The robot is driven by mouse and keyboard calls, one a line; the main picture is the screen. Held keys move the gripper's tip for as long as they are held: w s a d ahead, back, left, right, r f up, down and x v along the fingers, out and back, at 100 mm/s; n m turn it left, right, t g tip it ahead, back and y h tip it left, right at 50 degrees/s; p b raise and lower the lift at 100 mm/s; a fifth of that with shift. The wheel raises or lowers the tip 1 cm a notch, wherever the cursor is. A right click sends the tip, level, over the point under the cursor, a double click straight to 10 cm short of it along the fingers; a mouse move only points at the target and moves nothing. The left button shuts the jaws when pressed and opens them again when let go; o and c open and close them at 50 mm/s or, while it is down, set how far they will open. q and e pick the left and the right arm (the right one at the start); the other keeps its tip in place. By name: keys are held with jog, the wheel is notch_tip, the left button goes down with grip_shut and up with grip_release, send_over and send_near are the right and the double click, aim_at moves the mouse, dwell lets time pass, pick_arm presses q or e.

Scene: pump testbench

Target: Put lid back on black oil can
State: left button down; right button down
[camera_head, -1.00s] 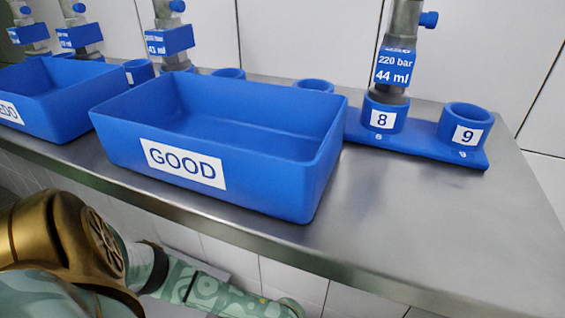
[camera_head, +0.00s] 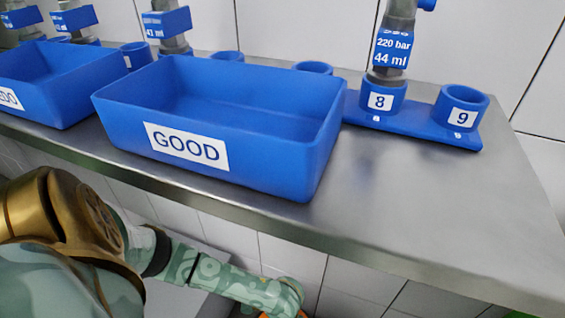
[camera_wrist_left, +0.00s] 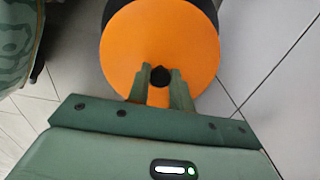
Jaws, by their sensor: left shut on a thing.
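The round orange lid (camera_wrist_left: 125,48) with a small black knob (camera_wrist_left: 160,77) fills the upper middle of the left wrist view. My left gripper (camera_wrist_left: 161,71) is shut on the knob, one finger on each side. A dark round body (camera_wrist_left: 208,9), probably the black oil can, shows past the lid's far edge. I cannot tell whether the lid touches it. In the head view an orange sliver (camera_head: 268,315) shows at the bottom edge, by the end of my left arm. My right gripper is not in view.
A steel bench (camera_head: 420,205) holds a blue GOOD bin (camera_head: 255,165), another blue bin (camera_head: 55,105) and a blue holder with cups 8 (camera_head: 380,102) and 9 (camera_head: 462,118). Its front edge lies above my left arm. Something green (camera_head: 518,315) shows at bottom right.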

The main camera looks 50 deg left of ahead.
pick_arm(q)
jog(key=shift+p, duration=0.3)
dwell(0.5)
dwell(0.4)
jog(key=c, duration=0.7)
grip_release()
